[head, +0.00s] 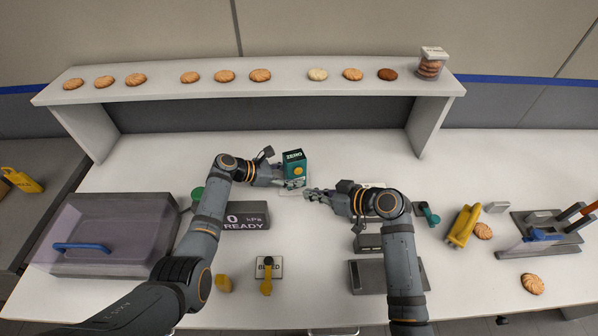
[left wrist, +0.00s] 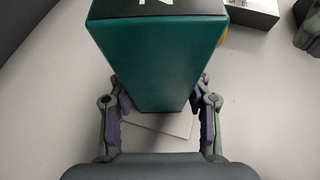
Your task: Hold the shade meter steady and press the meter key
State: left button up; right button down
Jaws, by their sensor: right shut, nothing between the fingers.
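The shade meter (head: 294,162) is a teal box with a dark top face reading "ZERO" and an orange round spot on its front. It stands upright at the table's middle. My left gripper (head: 283,179) has its fingers on either side of it. My right gripper (head: 308,193) is shut and empty, just in front and to the right of the meter. I cannot tell whether it touches the meter.
A shelf (head: 230,89) with several biscuits and a jar (head: 431,63) spans the back. A grey "READY" display (head: 246,216) and a "BLEED" lever (head: 267,280) stand in front. A yellow clamp-like item (head: 463,226) lies at right.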

pick_arm(q)
jog(key=o, duration=0.4)
jog(key=v, duration=1.2)
jog(key=shift+f, duration=0.1)
